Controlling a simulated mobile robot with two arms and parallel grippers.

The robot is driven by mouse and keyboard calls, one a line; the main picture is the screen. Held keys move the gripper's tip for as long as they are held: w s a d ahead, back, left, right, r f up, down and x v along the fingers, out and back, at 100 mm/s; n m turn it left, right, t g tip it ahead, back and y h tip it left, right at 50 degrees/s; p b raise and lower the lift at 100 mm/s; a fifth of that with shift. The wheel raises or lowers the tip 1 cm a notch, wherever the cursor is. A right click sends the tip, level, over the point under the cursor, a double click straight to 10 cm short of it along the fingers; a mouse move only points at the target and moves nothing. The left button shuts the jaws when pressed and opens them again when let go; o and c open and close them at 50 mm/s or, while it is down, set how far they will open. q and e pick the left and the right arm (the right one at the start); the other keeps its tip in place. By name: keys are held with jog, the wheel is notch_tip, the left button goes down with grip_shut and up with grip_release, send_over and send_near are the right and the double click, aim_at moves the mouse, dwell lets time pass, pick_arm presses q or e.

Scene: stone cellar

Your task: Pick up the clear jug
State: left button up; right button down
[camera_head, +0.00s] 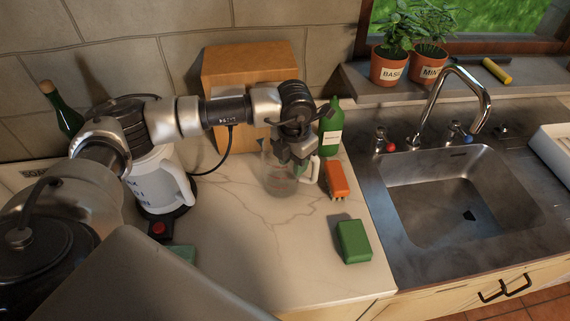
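The clear jug (281,182) stands upright on the pale marble counter, left of the sink, with a pale handle (308,169) on its right side. My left gripper (297,153) points down at the jug's top and covers part of its rim. The fingers are dark and small here, so I cannot tell whether they are open or closed on the jug. My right gripper is not in view.
An orange brush (336,179) and a green bottle (330,130) stand close to the jug's right. A green block (353,241) lies near the counter's front. A wooden box (225,72) is behind, a white kettle (158,180) left. The middle counter is clear.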

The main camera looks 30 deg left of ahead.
pick_arm(q)
grip_shut()
jog(key=shift+r, duration=0.1)
dwell(0.4)
